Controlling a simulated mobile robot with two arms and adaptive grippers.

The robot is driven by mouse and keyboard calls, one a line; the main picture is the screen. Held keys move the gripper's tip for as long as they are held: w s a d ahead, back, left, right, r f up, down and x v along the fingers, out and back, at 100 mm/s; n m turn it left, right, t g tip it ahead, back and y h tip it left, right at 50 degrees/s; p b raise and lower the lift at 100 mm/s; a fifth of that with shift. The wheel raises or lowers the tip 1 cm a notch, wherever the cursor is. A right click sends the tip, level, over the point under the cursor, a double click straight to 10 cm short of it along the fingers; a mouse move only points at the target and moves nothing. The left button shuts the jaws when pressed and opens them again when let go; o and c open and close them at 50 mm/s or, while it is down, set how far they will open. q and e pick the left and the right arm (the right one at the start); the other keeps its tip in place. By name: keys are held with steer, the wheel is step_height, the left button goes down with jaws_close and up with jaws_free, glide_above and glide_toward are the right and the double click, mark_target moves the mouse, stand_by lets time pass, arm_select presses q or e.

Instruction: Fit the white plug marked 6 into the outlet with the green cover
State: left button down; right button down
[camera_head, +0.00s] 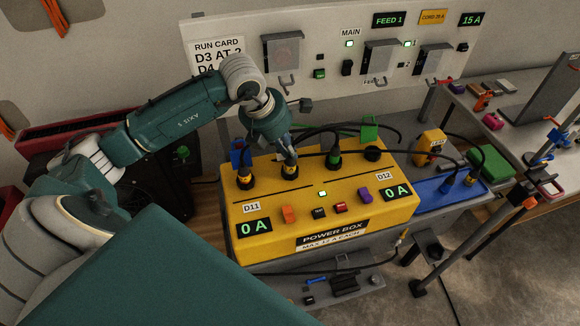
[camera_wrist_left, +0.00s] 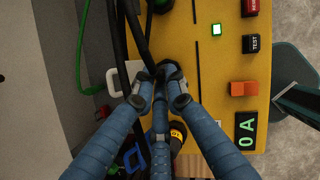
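The yellow power box (camera_head: 330,222) has a row of outlets on top. The green cover (camera_head: 369,130) stands raised behind the far-right outlet (camera_head: 372,154), which looks dark and has no plug standing in it. My left gripper (camera_head: 290,160) points down at the second position from the left. In the left wrist view its blue fingers (camera_wrist_left: 160,88) surround a dark plug or cable end; whether they press on it is unclear. A white cover (camera_wrist_left: 113,82) lies beside the fingertips. I cannot make out a white plug or a 6. My right gripper is out of view.
A plug (camera_head: 244,181) stands at the blue cover (camera_head: 238,152), and a green-banded plug (camera_head: 333,159) stands right of my gripper. Black cables arch behind these. A blue tray (camera_head: 440,192) lies right of the box. A panel with switches (camera_head: 385,55) stands behind.

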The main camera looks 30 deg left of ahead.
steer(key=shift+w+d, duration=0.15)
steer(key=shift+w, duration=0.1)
arm_select(q)
steer(key=shift+r, duration=0.15)
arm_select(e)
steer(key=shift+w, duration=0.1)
